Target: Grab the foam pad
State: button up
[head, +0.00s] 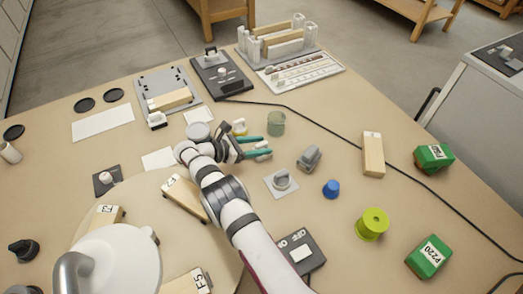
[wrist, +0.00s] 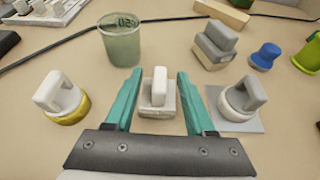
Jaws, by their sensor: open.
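A small pad-like tool with a white upright handle and a pale square base (wrist: 157,108) stands on the bench between my fingers in the wrist view. My gripper (wrist: 159,72) is open, with one teal finger on each side of it and gaps to both; my gripper also shows in the head view (head: 265,147). To its left stands a white-handled tool with a round yellow pad (wrist: 68,107). To its right stands a grey-handled tool with a round pale pad (wrist: 240,100), on a light square sheet. I cannot tell for certain which is foam.
A green translucent cup (head: 276,124) stands just beyond my gripper. A grey-topped block (head: 309,158), a blue knob-like piece (head: 331,189), a wooden block (head: 373,155) and a lime spool (head: 372,224) are to the right. A black cable crosses the bench behind.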

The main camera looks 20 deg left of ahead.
jog(key=shift+x, duration=0.75)
grip_shut()
